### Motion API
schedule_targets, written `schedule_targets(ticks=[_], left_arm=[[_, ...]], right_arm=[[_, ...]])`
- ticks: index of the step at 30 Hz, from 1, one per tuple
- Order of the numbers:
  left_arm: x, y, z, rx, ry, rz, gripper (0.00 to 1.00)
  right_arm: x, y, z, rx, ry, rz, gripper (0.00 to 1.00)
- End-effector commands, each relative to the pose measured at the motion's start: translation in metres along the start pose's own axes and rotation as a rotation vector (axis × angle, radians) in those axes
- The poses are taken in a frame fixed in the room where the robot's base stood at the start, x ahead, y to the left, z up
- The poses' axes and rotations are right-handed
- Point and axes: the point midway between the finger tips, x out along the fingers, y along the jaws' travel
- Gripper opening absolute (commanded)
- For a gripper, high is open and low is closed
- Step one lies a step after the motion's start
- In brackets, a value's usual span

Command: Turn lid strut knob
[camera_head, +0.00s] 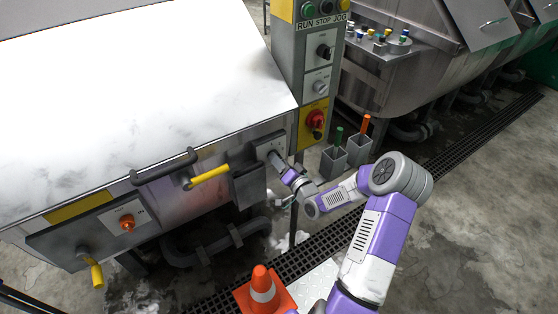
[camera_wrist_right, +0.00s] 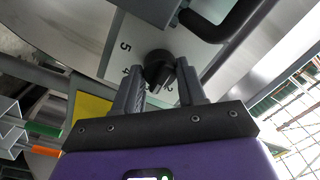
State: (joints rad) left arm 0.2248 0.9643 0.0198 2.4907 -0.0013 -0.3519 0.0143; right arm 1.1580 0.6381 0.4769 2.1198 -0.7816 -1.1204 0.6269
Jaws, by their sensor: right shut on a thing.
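A dark round knob (camera_wrist_right: 159,66) sits on a pale dial plate (camera_wrist_right: 128,52) with printed numbers, of which 5, 4 and 2 can be read in the right wrist view. My right gripper (camera_wrist_right: 162,82) is shut on the knob, one finger on each side of it. In the head view my right gripper (camera_head: 277,161) reaches the small plate (camera_head: 272,145) at the right end of the machine's front, below the large white lid (camera_head: 140,90). The knob is too small and covered to make out there. My left gripper is not in view.
A black handle (camera_head: 165,167) and a yellow lever (camera_head: 208,175) stick out left of my right gripper. A control post (camera_head: 310,75) stands behind it. An orange cone (camera_head: 264,290) is below, near the floor grating. Two grey bins (camera_head: 345,155) stand to the right.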

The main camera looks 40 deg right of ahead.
Motion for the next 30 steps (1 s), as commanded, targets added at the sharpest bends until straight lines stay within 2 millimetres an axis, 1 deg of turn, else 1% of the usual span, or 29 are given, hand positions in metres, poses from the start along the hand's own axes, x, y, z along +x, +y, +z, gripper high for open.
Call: schedule_targets(ticks=[14,15,19,27,30], left_arm=[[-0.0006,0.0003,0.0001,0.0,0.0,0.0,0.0],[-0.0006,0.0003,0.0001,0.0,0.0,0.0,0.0],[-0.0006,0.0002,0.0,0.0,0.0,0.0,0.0],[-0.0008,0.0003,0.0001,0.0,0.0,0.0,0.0],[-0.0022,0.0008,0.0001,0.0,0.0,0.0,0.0]], right_arm=[[-0.0001,0.0,0.0005,0.015,0.0,-0.001,0.1],[-0.0001,0.0,0.0005,0.015,0.0,-0.001,0.45],[-0.0001,0.0,0.0004,0.015,0.0,0.0,0.65],[-0.0005,0.0001,0.0002,0.015,0.0,0.0,0.66],[-0.0063,0.0002,-0.0003,0.015,0.001,0.001,0.66]])
